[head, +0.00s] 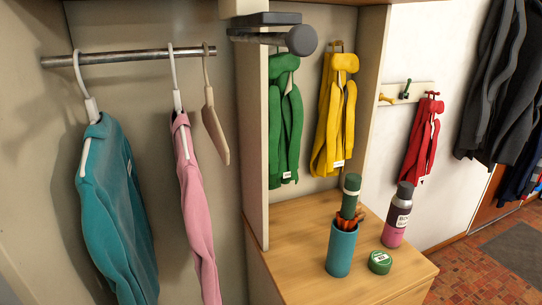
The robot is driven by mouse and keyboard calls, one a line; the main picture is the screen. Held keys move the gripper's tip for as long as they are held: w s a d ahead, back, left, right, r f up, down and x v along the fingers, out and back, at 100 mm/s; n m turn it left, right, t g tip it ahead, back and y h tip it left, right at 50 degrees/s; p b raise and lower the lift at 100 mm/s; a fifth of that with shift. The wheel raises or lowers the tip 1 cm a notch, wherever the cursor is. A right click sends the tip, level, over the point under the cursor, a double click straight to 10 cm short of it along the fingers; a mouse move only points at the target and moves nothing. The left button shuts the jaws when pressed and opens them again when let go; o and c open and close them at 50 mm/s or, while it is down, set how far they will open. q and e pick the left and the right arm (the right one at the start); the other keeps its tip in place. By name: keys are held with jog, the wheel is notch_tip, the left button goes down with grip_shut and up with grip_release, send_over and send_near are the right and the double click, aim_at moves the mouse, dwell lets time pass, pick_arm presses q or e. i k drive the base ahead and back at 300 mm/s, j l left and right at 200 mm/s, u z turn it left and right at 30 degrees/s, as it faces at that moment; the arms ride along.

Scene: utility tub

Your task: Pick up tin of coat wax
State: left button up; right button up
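The tin of coat wax looks to be the small, low round green tin (379,262) with a pale label on its lid. It sits flat on the wooden bench top (290,218), near the front right edge. A teal cup (341,252) stands close to its left, and a pink and dark grey can (397,216) stands behind it to the right. The tin is fully visible. Neither of my grippers can be made out in the head view.
The cup holds orange-brown items; a green cylinder (351,192) rises behind it. Green (285,115), yellow (336,112) and red (422,140) jackets hang behind. Teal (112,215) and pink (192,205) garments hang left. A dark round-ended part (302,40) juts out above.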

aim_at(381, 262)
jog(key=k+l+u, duration=0.4)
jog(key=l, duration=0.15)
jog(key=k+l+u, duration=0.25)
jog(key=l+u, duration=0.2)
jog(key=i+l, duration=0.1)
jog(key=l, duration=0.5)
jog(key=i+l, duration=0.1)
jog(key=l, duration=0.45)
jog(key=i+l, duration=0.1)
jog(key=l, duration=1.1)
jog(key=i, duration=0.05)
